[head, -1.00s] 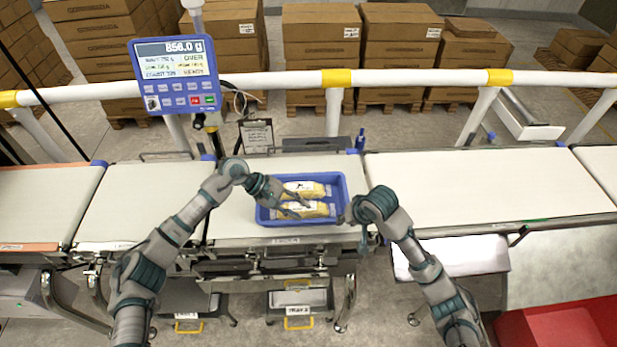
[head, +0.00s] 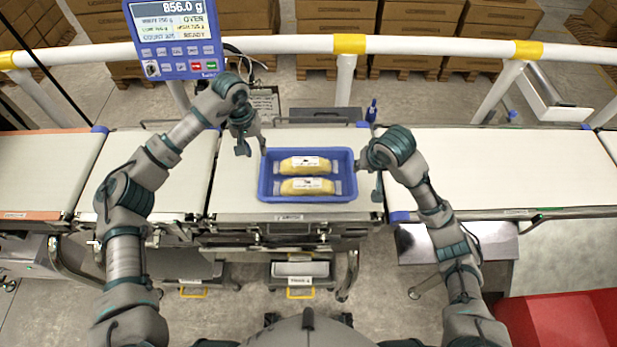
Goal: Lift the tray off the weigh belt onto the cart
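The blue tray (head: 307,198) sits level on the weigh belt (head: 233,185), with two yellow packs, the far one (head: 304,165) and the near one (head: 307,186), lying in it. My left gripper (head: 250,148) points down just left of the tray's far left corner; its fingers are apart with nothing seen between them. My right gripper (head: 369,178) points down at the tray's right wall; whether its fingers touch or straddle the wall cannot be told. A pale flat top (head: 480,243) below the right belt may be the cart; the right arm partly covers it.
The display (head: 178,38) reads 856.0 g on its post behind the belt. A white rail (head: 430,45) runs across the back. The right belt (head: 500,170) is bare. A red bin (head: 570,325) stands at lower right.

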